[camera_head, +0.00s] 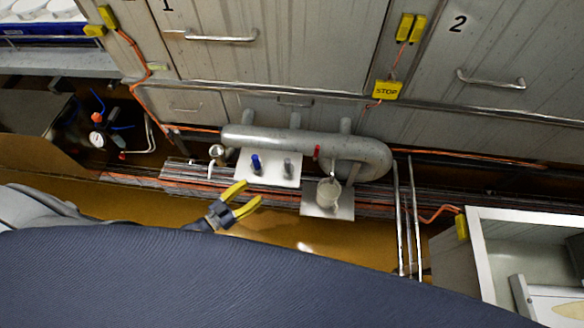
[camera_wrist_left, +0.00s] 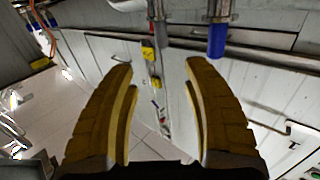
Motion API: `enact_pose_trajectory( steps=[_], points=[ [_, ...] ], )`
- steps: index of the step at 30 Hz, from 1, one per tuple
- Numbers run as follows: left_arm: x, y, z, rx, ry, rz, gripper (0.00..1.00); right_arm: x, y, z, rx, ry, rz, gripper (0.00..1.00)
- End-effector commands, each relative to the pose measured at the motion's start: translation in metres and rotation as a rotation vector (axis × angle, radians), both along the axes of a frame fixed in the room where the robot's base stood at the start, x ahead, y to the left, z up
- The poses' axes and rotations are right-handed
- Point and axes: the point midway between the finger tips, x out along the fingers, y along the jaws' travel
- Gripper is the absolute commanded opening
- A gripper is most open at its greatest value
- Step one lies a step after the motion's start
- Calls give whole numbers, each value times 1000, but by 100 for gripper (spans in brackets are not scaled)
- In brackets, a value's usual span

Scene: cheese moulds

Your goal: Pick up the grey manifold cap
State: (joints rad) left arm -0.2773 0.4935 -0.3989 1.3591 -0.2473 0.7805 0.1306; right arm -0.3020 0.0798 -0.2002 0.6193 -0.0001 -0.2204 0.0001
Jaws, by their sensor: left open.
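The grey manifold cap (camera_head: 289,167) is on the white plate below the thick metal pipe manifold (camera_head: 270,140) in the head view. A blue cap (camera_head: 256,163) is to its left. My left gripper (camera_head: 252,192) is open with yellow fingers, below and left of the grey cap, apart from it. In the left wrist view, the open fingers (camera_wrist_left: 158,68) have nothing between them. A grey pipe end (camera_wrist_left: 157,30), likely the grey cap, and the blue cap (camera_wrist_left: 217,40) show beyond the fingers at the top. My right gripper is not in view.
A pale cup-like fitting (camera_head: 328,192) sits on a plate right of the caps, with a red handle (camera_head: 316,152) above. Upright metal rods (camera_head: 409,220) and a white basin (camera_head: 520,245) are at the right. Cabinet fronts are behind. Open yellow-brown floor lies below the manifold.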

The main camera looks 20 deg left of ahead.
Motion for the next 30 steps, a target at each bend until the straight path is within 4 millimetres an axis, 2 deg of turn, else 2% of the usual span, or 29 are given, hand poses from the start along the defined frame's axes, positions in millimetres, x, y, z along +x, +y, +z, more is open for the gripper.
enact_pose_trajectory(
  steps=[5, 19, 24, 30],
  points=[
    [12, -8, 5, -30, -9, -2, 50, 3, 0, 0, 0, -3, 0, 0],
    [81, -51, 5, -28, -7, -1, 50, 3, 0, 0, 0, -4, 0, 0],
    [96, -61, 4, -26, -6, -1, 50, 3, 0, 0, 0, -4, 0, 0],
    [103, -65, 4, -27, -4, -1, 50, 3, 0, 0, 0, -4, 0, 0]
  ],
)
